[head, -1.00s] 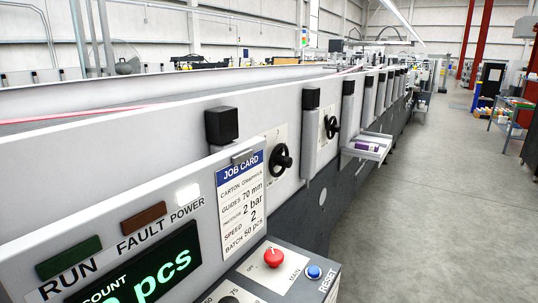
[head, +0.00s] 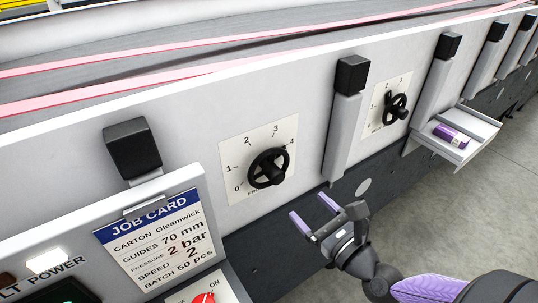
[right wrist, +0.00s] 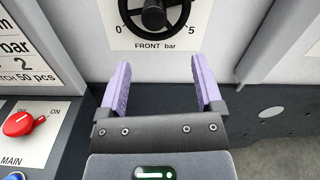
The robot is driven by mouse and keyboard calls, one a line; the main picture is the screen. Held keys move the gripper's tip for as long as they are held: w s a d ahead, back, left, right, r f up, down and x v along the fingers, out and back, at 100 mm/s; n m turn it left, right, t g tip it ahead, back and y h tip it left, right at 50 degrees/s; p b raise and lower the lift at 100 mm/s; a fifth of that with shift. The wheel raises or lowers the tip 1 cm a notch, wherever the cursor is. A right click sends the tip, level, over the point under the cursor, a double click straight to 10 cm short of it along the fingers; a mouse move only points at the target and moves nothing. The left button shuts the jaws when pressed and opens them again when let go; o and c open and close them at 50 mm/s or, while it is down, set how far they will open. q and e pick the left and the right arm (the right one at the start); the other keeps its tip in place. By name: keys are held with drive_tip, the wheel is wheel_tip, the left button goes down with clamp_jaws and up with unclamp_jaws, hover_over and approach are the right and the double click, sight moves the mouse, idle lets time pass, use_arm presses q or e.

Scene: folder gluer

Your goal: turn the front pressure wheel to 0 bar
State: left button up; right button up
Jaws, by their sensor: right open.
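The front pressure wheel (head: 269,168) is a black handwheel on a white scale plate (head: 231,150) marked from 0 upward. A small dark knob on its rim sits close to the 4 in the head view. In the right wrist view the wheel (right wrist: 154,14) is cut off by the top edge, above the words FRONT bar, with 0 at left and 5 at right. My right gripper (head: 312,211) is open and empty, below and right of the wheel and apart from it. Its purple fingers (right wrist: 160,64) point toward the plate. My left gripper is not in view.
A second handwheel (head: 396,107) is further right, past a grey post with a black block (head: 353,75). A job card (head: 157,246) reads pressure 2 bar. The red MAIN switch (right wrist: 19,123) is at left. A tray (head: 479,129) with a purple item juts out.

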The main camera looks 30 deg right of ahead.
sight(280, 180)
drive_tip(key=w, duration=0.3)
drive_tip(key=w+a, duration=0.1)
drive_tip(key=w, duration=0.4)
drive_tip(key=shift+w+a+r, duration=0.15)
drive_tip(key=shift+w+r, duration=0.1)
drive_tip(key=shift+w, duration=0.05)
drive_tip(key=shift+w+a, duration=0.1)
drive_tip(key=shift+w, duration=0.55)
clamp_jaws()
use_arm(q)
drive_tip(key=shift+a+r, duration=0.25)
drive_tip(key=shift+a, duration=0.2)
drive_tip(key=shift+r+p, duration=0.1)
drive_tip(key=shift+p, duration=0.2)
